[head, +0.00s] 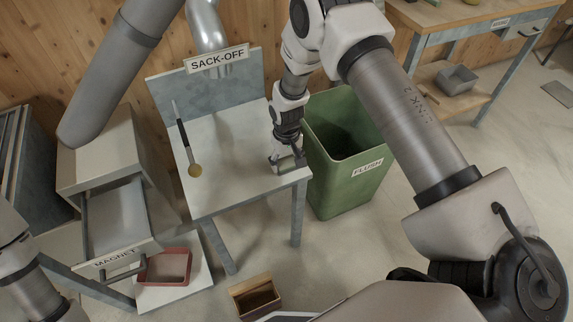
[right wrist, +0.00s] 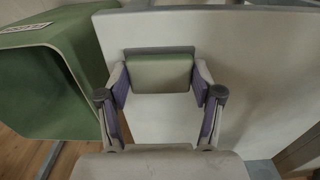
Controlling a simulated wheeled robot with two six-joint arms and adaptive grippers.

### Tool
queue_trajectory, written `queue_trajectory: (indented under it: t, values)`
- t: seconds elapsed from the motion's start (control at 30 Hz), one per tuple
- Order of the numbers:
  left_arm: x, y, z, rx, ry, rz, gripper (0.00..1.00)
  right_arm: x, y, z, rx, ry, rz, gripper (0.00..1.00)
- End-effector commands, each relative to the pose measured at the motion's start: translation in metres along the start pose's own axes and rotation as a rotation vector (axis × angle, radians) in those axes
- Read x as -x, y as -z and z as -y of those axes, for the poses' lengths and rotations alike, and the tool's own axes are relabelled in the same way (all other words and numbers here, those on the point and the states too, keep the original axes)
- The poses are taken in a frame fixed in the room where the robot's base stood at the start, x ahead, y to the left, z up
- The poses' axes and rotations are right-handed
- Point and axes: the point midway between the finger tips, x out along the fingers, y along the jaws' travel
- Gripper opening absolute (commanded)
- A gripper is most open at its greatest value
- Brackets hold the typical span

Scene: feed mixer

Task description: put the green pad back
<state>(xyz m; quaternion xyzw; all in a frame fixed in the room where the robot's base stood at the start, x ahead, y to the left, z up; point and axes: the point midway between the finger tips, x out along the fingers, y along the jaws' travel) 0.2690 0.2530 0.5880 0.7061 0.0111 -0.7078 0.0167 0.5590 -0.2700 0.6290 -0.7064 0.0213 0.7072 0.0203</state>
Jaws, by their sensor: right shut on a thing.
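The green pad (right wrist: 160,73) is a small pale green block, held between the two fingers of my right gripper (right wrist: 161,82). In the head view my right gripper (head: 287,160) is over the front right part of the pale top of the sack-off table (head: 238,165). The pad shows only as a small piece there. I cannot tell whether the pad touches the tabletop. My left gripper is out of view; only part of my left arm shows at the lower left.
A green flush bin (head: 340,180) stands open just right of the table. A long-handled scoop (head: 194,170) lies on the table's left side. A magnet drawer (head: 118,222), a red tray (head: 166,267) and an open box (head: 255,297) are lower left. A workbench (head: 455,25) stands back right.

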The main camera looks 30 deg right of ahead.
Motion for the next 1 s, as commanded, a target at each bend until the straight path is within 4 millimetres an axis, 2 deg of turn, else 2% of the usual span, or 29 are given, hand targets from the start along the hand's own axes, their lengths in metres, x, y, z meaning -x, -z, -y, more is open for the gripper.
queue_trajectory:
  t: [0.23, 0.27, 0.3, 0.6, 0.73, 0.87, 1.0]
  values:
    - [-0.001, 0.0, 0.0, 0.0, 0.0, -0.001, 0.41, -0.003, 0.0, 0.0, 0.0, 0.0, 0.001, 0.28]
    - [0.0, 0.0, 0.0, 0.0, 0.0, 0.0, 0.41, -0.002, 0.0, 0.0, 0.0, 0.0, 0.001, 0.76]
    - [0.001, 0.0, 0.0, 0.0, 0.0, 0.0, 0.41, -0.002, 0.0, 0.0, 0.0, 0.0, 0.001, 0.9]
    - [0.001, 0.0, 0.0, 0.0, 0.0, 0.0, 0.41, -0.001, 0.0, 0.0, 0.0, 0.0, 0.001, 0.91]
    - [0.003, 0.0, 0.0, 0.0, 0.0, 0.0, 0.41, 0.007, 0.0, 0.0, 0.0, 0.0, -0.001, 0.91]
    - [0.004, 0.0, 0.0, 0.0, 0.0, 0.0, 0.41, 0.032, 0.001, 0.0, 0.0, 0.001, -0.004, 0.91]
    - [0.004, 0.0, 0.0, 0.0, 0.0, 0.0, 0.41, 0.07, 0.001, 0.0, 0.0, 0.001, -0.004, 0.91]
